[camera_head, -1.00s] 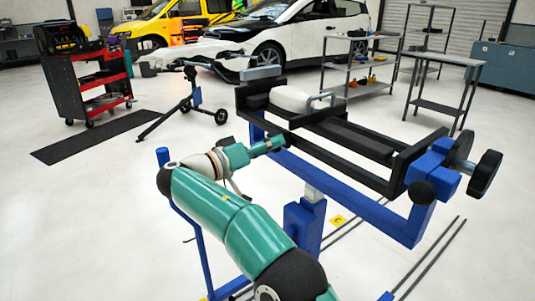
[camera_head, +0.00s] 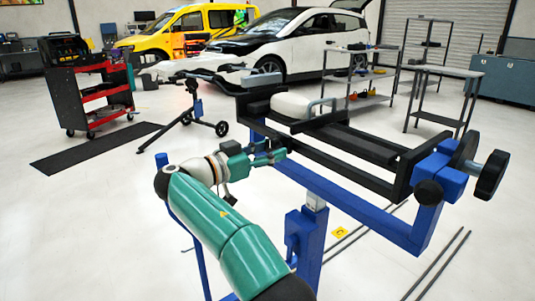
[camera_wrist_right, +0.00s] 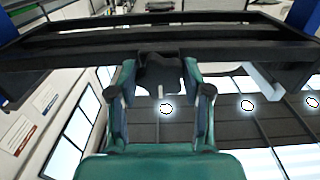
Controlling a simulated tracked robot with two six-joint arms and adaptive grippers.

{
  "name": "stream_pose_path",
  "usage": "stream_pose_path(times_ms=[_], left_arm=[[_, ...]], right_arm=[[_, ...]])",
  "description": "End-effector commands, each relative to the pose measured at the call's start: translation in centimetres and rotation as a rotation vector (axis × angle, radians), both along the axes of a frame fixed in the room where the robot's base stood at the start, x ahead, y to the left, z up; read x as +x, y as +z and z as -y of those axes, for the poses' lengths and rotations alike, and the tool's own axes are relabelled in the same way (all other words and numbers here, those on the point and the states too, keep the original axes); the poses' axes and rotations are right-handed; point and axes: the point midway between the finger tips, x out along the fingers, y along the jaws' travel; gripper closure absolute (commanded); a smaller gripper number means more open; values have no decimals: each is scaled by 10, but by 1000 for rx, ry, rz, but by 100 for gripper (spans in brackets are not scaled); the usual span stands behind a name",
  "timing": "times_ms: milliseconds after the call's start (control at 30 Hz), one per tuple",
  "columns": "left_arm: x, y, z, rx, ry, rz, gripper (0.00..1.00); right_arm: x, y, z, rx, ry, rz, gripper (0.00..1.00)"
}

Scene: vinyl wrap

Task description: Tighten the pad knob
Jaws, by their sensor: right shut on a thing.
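My right gripper (camera_head: 277,153) is at the near left end of the black clamp frame (camera_head: 335,162), just below its front rail. In the right wrist view its two green fingers (camera_wrist_right: 159,92) are shut on a dark knob (camera_wrist_right: 160,74), which I take for the pad knob, under the black bar. The knob is mostly hidden by the gripper in the head view. A pale pad (camera_head: 298,105) lies on the far left part of the frame. My left gripper is not in view.
A large black handwheel (camera_head: 491,175) and a small black ball knob (camera_head: 428,193) are at the frame's right end. A blue stand (camera_head: 306,235) carries the frame. A red tool cart (camera_head: 97,100), shelves (camera_head: 357,75) and cars stand behind. Open floor lies left.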

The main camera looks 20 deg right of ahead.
Motion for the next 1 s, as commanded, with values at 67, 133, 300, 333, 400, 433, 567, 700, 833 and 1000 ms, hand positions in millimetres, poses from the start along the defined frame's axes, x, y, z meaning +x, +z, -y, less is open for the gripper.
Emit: stream_pose_path(times_ms=[67, 133, 300, 333, 400, 433, 567, 700, 833, 1000], left_arm=[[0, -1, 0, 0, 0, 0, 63], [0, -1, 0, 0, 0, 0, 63], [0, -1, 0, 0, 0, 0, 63], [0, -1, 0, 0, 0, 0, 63], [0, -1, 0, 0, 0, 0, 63], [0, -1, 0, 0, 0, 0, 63], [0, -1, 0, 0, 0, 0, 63], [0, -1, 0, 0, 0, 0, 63], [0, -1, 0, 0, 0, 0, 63], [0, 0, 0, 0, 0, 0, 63]], right_arm=[[2, -7, -6, 5, 11, -4, 86], [2, -7, -6, 6, 12, 0, 86], [2, -7, -6, 7, 12, 3, 86], [2, -7, -6, 7, 12, 3, 86], [2, -7, -6, 7, 12, 3, 86], [2, -7, -6, 7, 12, 3, 86], [2, -7, -6, 7, 12, 3, 34], [2, -5, -4, 6, 8, 5, 26], [1, -4, -3, 7, 6, 7, 26], [0, -3, -5, 6, 5, 8, 26]])
